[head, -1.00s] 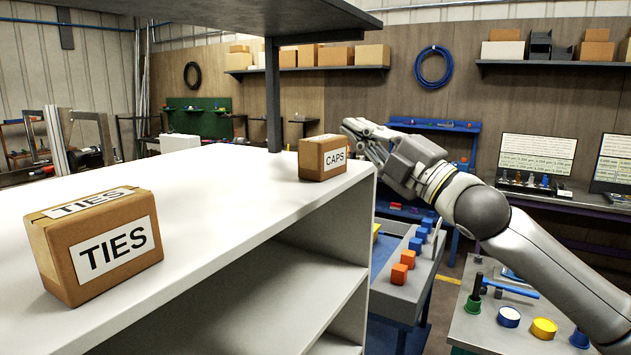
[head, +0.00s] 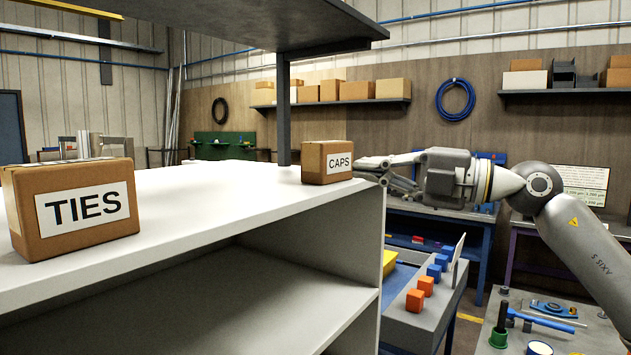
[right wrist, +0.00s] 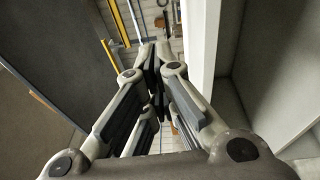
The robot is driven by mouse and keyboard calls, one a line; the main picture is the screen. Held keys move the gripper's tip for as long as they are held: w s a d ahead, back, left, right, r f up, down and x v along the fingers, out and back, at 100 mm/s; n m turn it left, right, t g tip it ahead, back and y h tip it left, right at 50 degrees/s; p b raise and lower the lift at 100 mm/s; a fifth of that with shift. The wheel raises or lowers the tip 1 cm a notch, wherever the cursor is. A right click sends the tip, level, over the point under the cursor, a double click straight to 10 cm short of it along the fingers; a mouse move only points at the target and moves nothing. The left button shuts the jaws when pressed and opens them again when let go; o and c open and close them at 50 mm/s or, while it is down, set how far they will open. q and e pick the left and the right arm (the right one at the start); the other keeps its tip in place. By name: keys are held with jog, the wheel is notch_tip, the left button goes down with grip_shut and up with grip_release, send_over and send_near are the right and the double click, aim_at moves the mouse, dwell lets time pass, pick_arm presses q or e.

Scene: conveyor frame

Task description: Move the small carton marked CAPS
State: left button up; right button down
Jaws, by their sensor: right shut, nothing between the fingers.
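The small carton marked CAPS (head: 327,162) stands upright on the white shelf top (head: 240,195), near its right end, with its label facing me. My right gripper (head: 360,169) is shut and empty. It points left, with its fingertips close beside the carton's right side; I cannot tell whether they touch it. In the right wrist view the shut fingers (right wrist: 153,58) show beside a pale upright edge, and I cannot make out the carton there. My left gripper is not in view.
A larger carton marked TIES (head: 75,208) stands at the left on the same shelf top. A dark overhead panel (head: 270,22) hangs above, with a post (head: 284,110) behind the CAPS carton. The shelf top between the cartons is clear. A bench with coloured blocks (head: 425,286) stands below right.

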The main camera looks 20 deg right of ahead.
aim_at(328, 161)
jog(key=shift+m+h, duration=0.5)
jog(key=p+x, duration=0.1)
jog(key=x, duration=0.2)
jog(key=p+x, duration=0.1)
jog(key=x, duration=0.2)
jog(key=w+d+p+x, duration=0.1)
jog(key=p+x, duration=0.1)
jog(key=x, duration=0.2)
jog(key=shift+w+f, duration=0.2)
jog(key=shift+f, duration=0.1)
jog(key=shift+w+d+f+p, duration=0.1)
jog(key=shift+w+d+p, duration=0.15)
jog(key=shift+w+d, duration=0.3)
jog(key=shift+w+d+p, duration=0.2)
jog(key=shift+w+d, duration=0.2)
jog(key=shift+w, duration=0.3)
jog(key=shift+w+d+f, duration=0.1)
jog(key=shift+w+d, duration=0.25)
jog(key=shift+a, duration=0.1)
